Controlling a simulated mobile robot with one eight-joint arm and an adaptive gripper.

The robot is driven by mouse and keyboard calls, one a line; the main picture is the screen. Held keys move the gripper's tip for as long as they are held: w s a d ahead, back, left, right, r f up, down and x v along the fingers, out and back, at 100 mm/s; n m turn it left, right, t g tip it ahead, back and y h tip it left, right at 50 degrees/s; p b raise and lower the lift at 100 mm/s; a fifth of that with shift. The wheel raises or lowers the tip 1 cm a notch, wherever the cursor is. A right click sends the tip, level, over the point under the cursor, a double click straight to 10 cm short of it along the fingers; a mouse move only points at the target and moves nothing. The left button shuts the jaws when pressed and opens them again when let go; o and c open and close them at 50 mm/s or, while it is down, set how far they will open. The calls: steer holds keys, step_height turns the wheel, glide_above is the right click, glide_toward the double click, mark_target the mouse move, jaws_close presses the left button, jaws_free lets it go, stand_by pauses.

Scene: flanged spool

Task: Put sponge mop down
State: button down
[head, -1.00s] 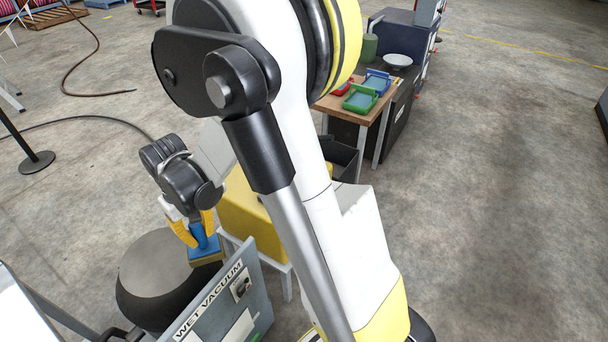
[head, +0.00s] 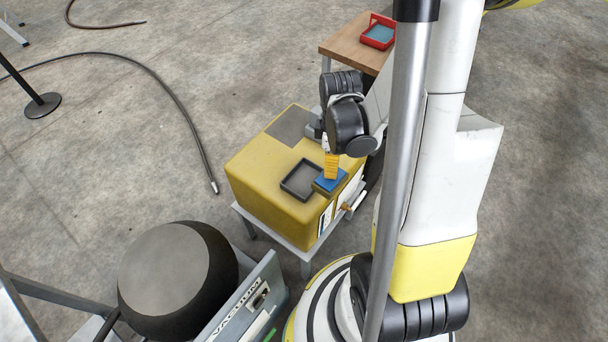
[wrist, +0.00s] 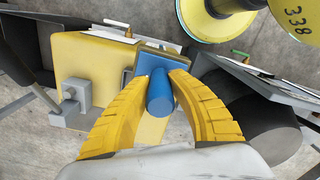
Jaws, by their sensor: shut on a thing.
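The sponge mop (head: 330,186) is a small blue block with a tan sponge edge, at the front right edge of the yellow box top. In the wrist view its round blue handle (wrist: 159,92) sits between my yellow fingers. My gripper (head: 331,168) is shut on that handle from above. A shallow dark grey tray (head: 287,190) lies on the yellow box, just left of the mop. I cannot tell whether the mop touches the box top or hovers over it.
The yellow box (head: 252,170) stands on a pale stand, with a grey patch and a grey fixture at its back. A black drum and the wet vacuum panel (head: 250,305) are at front left. A wooden table (head: 343,50) with a red tray is behind. Floor at left is mostly open.

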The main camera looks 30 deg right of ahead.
steer(key=shift+d+f, duration=0.2)
steer(key=shift+f, duration=0.1)
steer(key=shift+w+a+f+b, duration=0.3)
steer(key=shift+w+f+b, duration=0.8)
steer(key=shift+w+f, duration=0.7)
steer(key=shift+w+a+f+b, duration=0.35)
steer(key=shift+w+f+b, duration=0.7)
steer(key=shift+w+f, duration=0.75)
steer(key=shift+w+a+f+b, duration=0.3)
steer(key=shift+w+f+b, duration=0.8)
steer(key=shift+w+f, duration=0.7)
steer(key=shift+w, duration=0.1)
steer(key=shift+f, duration=0.15)
steer(key=c, duration=1.3)
jaws_free()
